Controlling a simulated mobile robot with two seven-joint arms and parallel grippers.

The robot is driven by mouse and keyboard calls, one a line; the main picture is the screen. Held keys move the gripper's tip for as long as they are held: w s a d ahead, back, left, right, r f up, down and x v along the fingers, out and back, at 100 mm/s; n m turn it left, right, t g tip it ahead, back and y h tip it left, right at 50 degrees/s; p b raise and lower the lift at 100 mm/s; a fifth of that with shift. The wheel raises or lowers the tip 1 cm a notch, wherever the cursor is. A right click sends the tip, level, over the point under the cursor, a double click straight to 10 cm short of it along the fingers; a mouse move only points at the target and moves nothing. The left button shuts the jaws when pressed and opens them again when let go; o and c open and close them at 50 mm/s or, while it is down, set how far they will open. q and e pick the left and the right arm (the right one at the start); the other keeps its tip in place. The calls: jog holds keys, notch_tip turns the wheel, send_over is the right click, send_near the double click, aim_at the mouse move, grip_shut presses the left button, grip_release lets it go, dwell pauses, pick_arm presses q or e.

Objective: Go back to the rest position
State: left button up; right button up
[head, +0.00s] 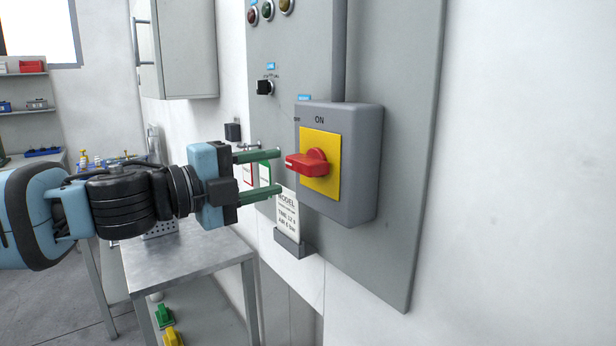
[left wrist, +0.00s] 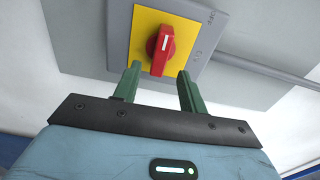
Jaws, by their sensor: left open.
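My left gripper (head: 276,174) reaches in from the left in the head view, with its two green fingers spread and nothing between them. Its fingertips are just left of a red rotary switch handle (head: 308,163) on a yellow plate (head: 333,172). The handle lies horizontal in the head view, pointing left, away from the "ON" mark above it. In the left wrist view the red handle (left wrist: 160,50) stands beyond the open fingers (left wrist: 158,82), apart from them as far as I can tell. My right gripper is not in view.
The grey switch box (head: 362,165) sticks out from a grey wall panel (head: 410,130). A small black knob (head: 264,87) and several lamps are higher on the panel. A card holder (head: 290,244) hangs below. A metal table (head: 185,262) stands under my left arm.

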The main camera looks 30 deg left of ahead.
pick_arm(q)
jog(key=w+a+f+n+y+p, duration=0.1)
jog(key=a+f+n, duration=0.2)
jog(key=f, duration=0.6)
jog(key=a+f+n+y, duration=0.1)
jog(key=a+f+n, duration=0.25)
jog(key=f, duration=0.55)
jog(key=s+d+f+n+g+y+p, duration=0.1)
jog(key=s+f+n, duration=0.2)
jog(key=f, duration=0.6)
jog(key=s+f+n+g+y+p, duration=0.1)
jog(key=s+f+n+g, duration=0.2)
jog(key=f, duration=0.6)
jog(key=s+d+f+n+g, duration=0.2)
jog(key=s+d+f+n, duration=0.2)
jog(key=s+d+f, duration=0.4)
jog(key=s+d+f+n+g+y+p, duration=0.1)
jog(key=s+d+f+n, duration=0.3)
jog(key=s+d+f, duration=0.5)
jog(key=s+f, duration=0.4)
jog(key=s, duration=0.4)
jog(key=shift+s+f+g, duration=0.3)
jog(key=shift+s+g, duration=0.1)
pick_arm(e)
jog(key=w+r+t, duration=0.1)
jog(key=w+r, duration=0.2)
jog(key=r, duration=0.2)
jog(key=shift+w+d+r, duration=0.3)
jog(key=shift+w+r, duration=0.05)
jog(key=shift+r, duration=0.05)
